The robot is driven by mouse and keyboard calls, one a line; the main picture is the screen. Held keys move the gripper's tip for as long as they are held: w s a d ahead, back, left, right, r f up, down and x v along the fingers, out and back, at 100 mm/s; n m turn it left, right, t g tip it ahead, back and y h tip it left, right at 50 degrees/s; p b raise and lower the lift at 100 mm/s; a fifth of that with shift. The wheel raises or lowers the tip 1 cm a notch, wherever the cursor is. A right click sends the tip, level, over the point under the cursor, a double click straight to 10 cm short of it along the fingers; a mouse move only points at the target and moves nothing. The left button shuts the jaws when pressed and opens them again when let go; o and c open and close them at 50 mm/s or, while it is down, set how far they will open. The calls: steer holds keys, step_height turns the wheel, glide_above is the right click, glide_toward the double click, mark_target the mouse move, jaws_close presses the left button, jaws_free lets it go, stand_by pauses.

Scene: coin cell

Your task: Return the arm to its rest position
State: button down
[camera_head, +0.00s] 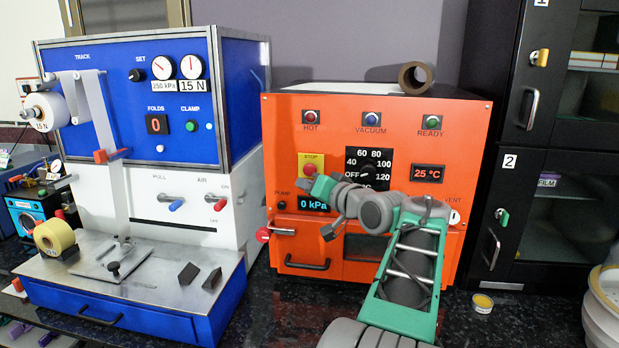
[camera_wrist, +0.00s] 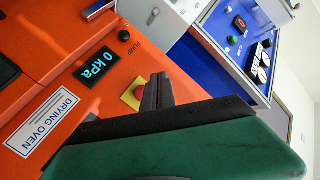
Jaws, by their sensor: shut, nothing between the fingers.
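My arm (camera_head: 408,270) reaches up from the bottom in the head view, in front of the orange drying oven (camera_head: 282,150). It bends left at the wrist. My gripper (camera_head: 312,186) is in front of the oven's left control panel, below the yellow STOP plate (camera_head: 311,160). In the wrist view my gripper (camera_wrist: 157,85) shows dark fingers together with nothing between them. Its green body fills the lower right. The oven panel lies beyond, with a 0 kPa display (camera_wrist: 96,66) and a red button (camera_wrist: 140,92). I cannot tell the exact gap to the panel.
A blue and white folding machine (camera_head: 130,110) stands to the left. Black cabinets (camera_head: 510,215) stand to the right. A brown ring (camera_head: 415,78) sits on the oven. A small yellow-topped tin (camera_head: 482,303) and pale stacked bowls (camera_head: 603,310) are on the right of the dark counter.

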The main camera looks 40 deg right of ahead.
steer(key=shift+s+a, duration=0.2)
steer(key=shift+a, duration=0.05)
steer(key=s+d+f+g+h, duration=0.1)
steer(key=s+d+f+g, duration=0.15)
steer(key=f, duration=0.45)
steer(key=s+d+f+g, duration=0.1)
steer(key=s+f+g, duration=0.2)
steer(key=f, duration=0.4)
steer(key=s+a+f+m+g+y, duration=0.1)
steer(key=s+a+f+g, duration=0.25)
steer(key=s+f, duration=0.35)
steer(key=s+a+f+g, duration=0.3)
steer(key=s+f+g, duration=0.1)
steer(key=s+f, duration=0.25)
steer(key=s+a+f+n+g+y+p, duration=0.1)
steer(key=s+a+f+g+p, duration=0.1)
steer(key=a, duration=0.9)
steer(key=w+a+r+n+p, duration=0.1)
steer(key=w+a+r+n, duration=0.1)
steer(key=a, duration=0.4)
steer(key=w+a+r+n+t+p, duration=0.1)
steer(key=w+a+r+n, duration=0.1)
steer(key=a, duration=0.5)
steer(key=w+a+r+n+t, duration=0.1)
steer(key=w+a+r+n, duration=0.1)
steer(key=a+n, duration=0.2)
steer(key=shift+a+r+y+p, duration=0.35)
steer(key=shift+a+y+p, duration=0.05)
steer(key=shift+a, duration=0.75)
